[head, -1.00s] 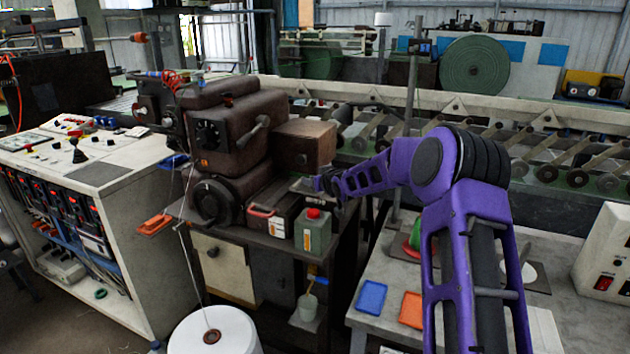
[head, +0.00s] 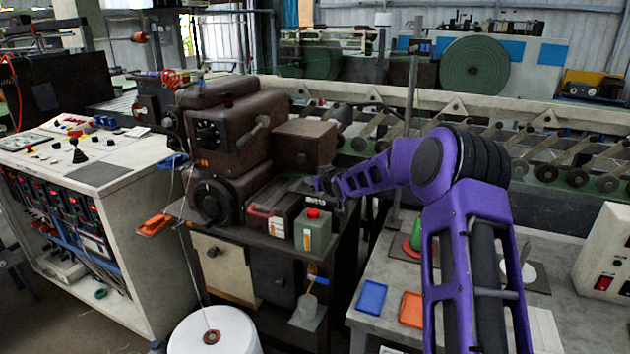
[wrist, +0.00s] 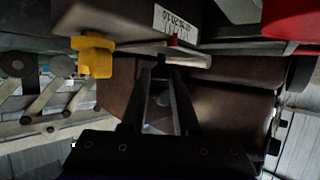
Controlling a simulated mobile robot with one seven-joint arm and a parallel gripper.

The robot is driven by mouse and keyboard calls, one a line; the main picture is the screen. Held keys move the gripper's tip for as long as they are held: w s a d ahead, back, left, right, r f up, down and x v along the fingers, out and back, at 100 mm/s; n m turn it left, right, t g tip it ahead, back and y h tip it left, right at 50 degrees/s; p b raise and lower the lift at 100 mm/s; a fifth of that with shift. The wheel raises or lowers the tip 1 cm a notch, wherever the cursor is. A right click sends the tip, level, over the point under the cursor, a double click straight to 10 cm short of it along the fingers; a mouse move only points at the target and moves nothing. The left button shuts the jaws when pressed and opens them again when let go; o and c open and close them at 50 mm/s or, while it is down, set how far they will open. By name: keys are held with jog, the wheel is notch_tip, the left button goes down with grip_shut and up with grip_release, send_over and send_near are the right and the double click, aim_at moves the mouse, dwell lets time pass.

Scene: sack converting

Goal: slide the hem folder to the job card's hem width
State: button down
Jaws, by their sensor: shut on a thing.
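In the wrist view, the dark fingers of my gripper (wrist: 162,72) are close together on a small dark part at the end of a grey metal piece (wrist: 190,57), which I take for the hem folder. A red pointer (wrist: 173,40) stands beside it, by a white scale (wrist: 176,20) with upside-down figures too small to read surely. In the head view, my gripper (head: 328,186) is at the right end of the brown machine's table, and the scale (head: 315,196) shows just below it. The folder is mostly hidden there. I cannot make out a job card.
A green can with a red cap (head: 313,230) stands close below my gripper. The brown sewing machine (head: 235,135) is to the left. A yellow part (wrist: 95,55) sits left of my fingers in the wrist view. A grey bench (head: 380,270) with coloured trays is at right.

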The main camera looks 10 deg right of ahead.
dwell(0.6)
jog(key=shift+w+a+b, duration=0.4)
jog(key=shift+a+b, duration=0.1)
jog(key=shift+a, duration=0.2)
jog(key=c, duration=0.6)
grip_release()
jog(key=shift+c, duration=0.2)
jog(key=shift+s+d+r, duration=0.1)
jog(key=p+v, duration=0.1)
jog(key=v, duration=1.6)
jog(key=shift+p, duration=0.35)
jog(key=shift+r, duration=0.2)
